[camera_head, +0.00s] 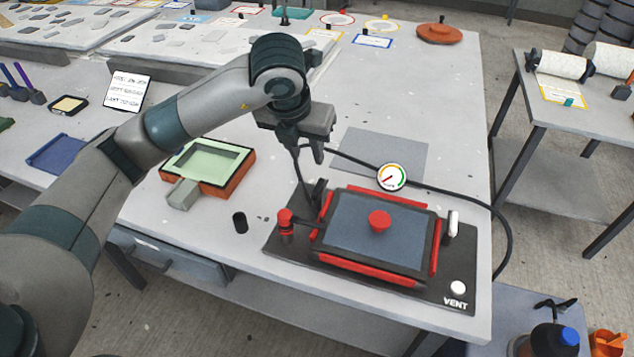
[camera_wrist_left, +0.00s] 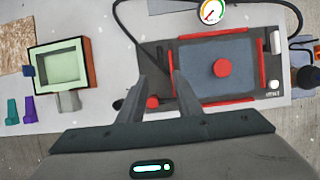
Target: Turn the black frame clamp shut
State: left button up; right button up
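The black frame clamp (camera_head: 318,190) stands at the back left corner of a mould frame (camera_head: 325,255) with red edges and a grey-blue panel. My left gripper (camera_head: 309,168) points down just above the black clamp, fingers apart. In the left wrist view my left gripper (camera_wrist_left: 160,76) is open with nothing clearly held between its fingertips; the black clamp is hard to make out there. I cannot tell whether the fingers touch it. A red clamp (camera_head: 285,225) stands at the frame's left side, and a white clamp (camera_head: 452,225) at its right. My right gripper is not in view.
A pressure gauge (camera_head: 391,177) with a black hose stands behind the frame. A red knob (camera_head: 379,221) sits on the panel, and a white vent button (camera_head: 458,288) at front right. A green-lined orange mould (camera_head: 210,165) lies left. A grey sheet (camera_head: 380,155) lies behind.

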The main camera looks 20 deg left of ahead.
aim_at(318, 186)
pick_arm(q)
jog(key=p+x, duration=0.5)
jog(key=x, duration=1.2)
jog(key=shift+c, duration=0.3)
grip_shut()
